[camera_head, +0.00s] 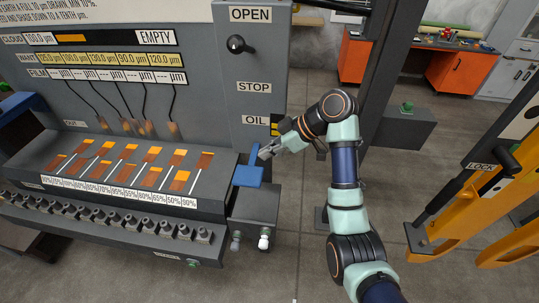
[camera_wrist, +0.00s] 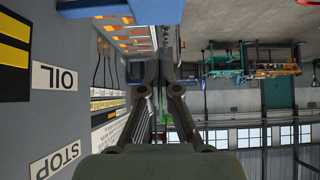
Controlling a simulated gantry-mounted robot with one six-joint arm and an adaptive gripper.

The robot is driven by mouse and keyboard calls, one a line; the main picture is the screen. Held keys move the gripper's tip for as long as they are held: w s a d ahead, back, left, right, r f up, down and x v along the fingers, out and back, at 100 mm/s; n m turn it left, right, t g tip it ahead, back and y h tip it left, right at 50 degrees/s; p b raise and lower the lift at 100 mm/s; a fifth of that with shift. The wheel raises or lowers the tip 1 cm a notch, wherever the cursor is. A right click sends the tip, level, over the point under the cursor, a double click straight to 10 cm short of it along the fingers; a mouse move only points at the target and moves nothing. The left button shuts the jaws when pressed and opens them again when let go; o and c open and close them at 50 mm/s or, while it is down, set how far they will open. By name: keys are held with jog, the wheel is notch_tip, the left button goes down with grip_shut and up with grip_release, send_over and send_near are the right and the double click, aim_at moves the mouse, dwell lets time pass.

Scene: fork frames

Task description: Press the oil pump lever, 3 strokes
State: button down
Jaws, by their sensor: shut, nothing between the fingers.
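The blue oil pump lever (camera_head: 249,177) sticks out at the right end of the machine, below the OIL label (camera_head: 254,120). A blue part, which looks like the same lever, shows at the top edge of the wrist view (camera_wrist: 120,9). My gripper (camera_head: 267,153) is just above and to the right of the lever, with its fingers shut and empty. In the wrist view the shut fingers (camera_wrist: 161,66) point toward the machine side. I cannot tell whether the fingertips touch the lever.
The grey machine panel (camera_head: 225,75) carries OPEN, STOP and OIL labels and a black knob (camera_head: 238,45). A grey box (camera_head: 256,205) sits below the lever. A yellow frame (camera_head: 460,190) stands at the right.

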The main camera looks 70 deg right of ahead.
aim_at(245, 175)
jog(key=x, duration=0.5)
jog(key=shift+w+a+f+p, duration=0.15)
jog(key=shift+w+f+p, duration=0.05)
jog(key=shift+w+p, duration=0.2)
notch_tip(245, 175, down, 4)
jog(key=shift+f+p, duration=0.15)
jog(key=shift+p, duration=0.15)
